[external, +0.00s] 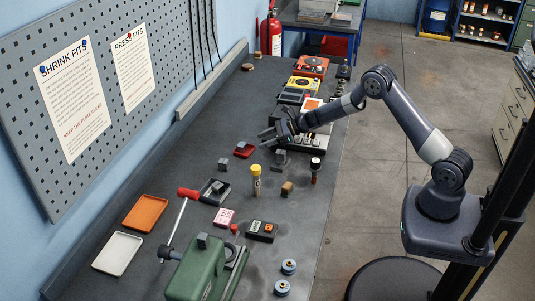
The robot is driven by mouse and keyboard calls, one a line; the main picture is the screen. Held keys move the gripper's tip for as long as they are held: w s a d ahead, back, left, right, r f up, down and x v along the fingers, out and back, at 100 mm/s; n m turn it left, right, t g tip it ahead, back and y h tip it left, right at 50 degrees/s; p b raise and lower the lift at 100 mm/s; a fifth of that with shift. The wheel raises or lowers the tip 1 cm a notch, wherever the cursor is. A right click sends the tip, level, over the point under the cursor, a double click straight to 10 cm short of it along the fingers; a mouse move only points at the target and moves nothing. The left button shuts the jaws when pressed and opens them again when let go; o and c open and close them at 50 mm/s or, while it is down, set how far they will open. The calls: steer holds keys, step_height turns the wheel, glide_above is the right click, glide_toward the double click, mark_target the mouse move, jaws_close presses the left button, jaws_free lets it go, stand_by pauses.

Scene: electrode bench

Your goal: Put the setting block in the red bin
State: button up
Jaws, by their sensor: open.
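My gripper (265,137) is open and empty, above the bench in its middle part. I cannot tell for sure which thing is the setting block. A small grey block (223,163) sits on the bench to the left and nearer the camera than my gripper. Another grey block (280,154) stands on a dark base just below my gripper in the picture. A small red item (244,151) lies between these two, with something dark on it; I cannot tell whether it is a bin. No clearly larger red bin shows.
An orange tray (147,213) and a white tray (117,253) lie at the left. A green press (205,272) with a red-knobbed lever stands in front. A yellow tube (256,180) and a dark red-banded cylinder (315,168) stand upright mid-bench. Instruments (311,67) line the far end.

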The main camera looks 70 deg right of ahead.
steer(key=b+v, duration=0.1)
steer(key=v, duration=0.6)
steer(key=shift+s+d+r, duration=0.1)
steer(key=shift+s, duration=0.1)
